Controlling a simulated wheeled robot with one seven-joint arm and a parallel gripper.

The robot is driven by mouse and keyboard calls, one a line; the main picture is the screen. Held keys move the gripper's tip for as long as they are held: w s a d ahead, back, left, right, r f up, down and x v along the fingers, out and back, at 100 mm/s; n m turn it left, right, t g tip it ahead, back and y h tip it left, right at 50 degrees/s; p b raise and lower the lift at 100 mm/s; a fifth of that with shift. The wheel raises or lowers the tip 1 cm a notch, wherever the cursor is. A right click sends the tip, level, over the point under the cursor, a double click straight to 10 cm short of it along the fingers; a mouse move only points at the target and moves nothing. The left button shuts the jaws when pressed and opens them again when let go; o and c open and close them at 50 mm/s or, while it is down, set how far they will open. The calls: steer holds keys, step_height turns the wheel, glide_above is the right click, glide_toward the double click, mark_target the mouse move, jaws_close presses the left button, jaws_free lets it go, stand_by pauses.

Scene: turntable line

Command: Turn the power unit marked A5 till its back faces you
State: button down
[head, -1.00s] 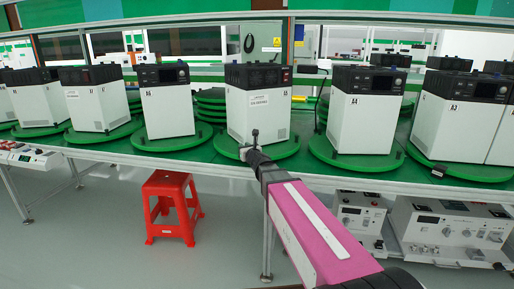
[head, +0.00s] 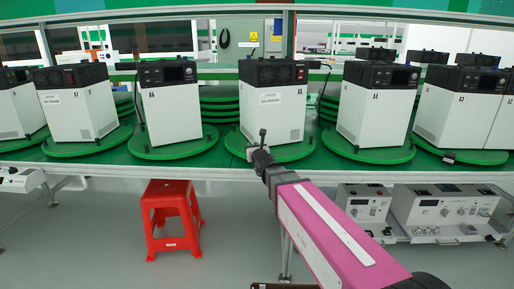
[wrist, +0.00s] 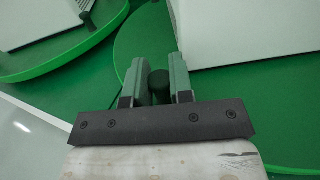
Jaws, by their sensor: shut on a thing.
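The middle power unit (head: 272,115), between those marked A6 and A4, is a white box with a black top. A red switch, a white label and a vent show on its wide face, which is turned nearly toward me; its own mark is too small to read surely. It stands on a round green turntable (head: 300,152). In the wrist view its white side (wrist: 245,30) rises from the green disc (wrist: 145,40). My gripper (head: 257,154) is at the disc's front left rim. Its fingers (wrist: 158,85) are shut on a dark round peg (wrist: 159,80) there.
Unit A6 (head: 170,110) on its turntable stands to the left, unit A4 (head: 372,110) to the right, with narrow gaps between. A red stool (head: 170,215) stands on the floor below. Grey instruments (head: 445,212) sit on a low shelf at right.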

steer(key=shift+a, duration=0.1)
stand_by(0.5)
steer(key=c, duration=1)
jaws_free()
steer(key=shift+c, duration=0.2)
